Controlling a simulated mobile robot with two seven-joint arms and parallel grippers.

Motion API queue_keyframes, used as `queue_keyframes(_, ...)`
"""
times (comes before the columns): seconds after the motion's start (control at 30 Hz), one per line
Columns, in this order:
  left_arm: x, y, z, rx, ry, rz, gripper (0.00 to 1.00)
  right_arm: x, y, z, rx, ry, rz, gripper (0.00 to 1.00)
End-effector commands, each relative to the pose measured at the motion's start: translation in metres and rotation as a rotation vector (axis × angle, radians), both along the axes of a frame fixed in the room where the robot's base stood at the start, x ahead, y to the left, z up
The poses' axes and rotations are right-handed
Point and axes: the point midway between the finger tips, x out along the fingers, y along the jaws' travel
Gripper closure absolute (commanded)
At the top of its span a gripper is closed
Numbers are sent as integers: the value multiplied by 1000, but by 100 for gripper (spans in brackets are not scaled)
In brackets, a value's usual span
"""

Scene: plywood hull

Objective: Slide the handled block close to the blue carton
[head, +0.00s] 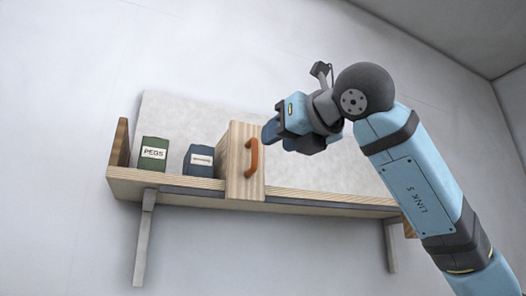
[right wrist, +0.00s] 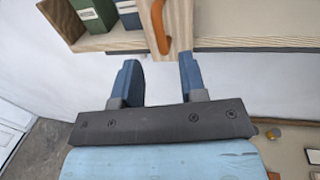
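The handled block (head: 236,165) is a tall wooden block with an orange handle (head: 252,157) on its front, standing upright on a wall shelf. The blue carton (head: 199,162) stands just left of it; I cannot tell whether a gap separates them. My right gripper (head: 271,131) is in front of the block, close to the handle's right in the head view. In the right wrist view, its two blue fingers (right wrist: 159,72) are apart and empty, with the handle (right wrist: 160,27) ahead of them, not between the fingertips. The block (right wrist: 180,22) and blue carton (right wrist: 129,13) also show there. My left gripper is not in view.
A green carton (head: 152,153) labelled PEGS stands left of the blue carton, near the shelf's upright left end (head: 120,143). The plywood shelf (head: 320,198) has a dark strip along its front. Its board looks bare right of the block, partly behind my arm.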

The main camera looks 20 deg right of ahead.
Motion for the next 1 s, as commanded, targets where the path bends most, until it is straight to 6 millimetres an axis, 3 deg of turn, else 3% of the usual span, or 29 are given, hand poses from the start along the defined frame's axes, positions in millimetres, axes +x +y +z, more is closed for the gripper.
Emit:
queue_keyframes(0.1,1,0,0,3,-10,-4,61,-25,-7,-1,1,-3,-1,61)
queue_keyframes(0.33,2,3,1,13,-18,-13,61,-51,-14,0,0,-1,0,61)
queue_keyframes(1.0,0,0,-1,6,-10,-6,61,-54,-15,0,0,0,-1,61)
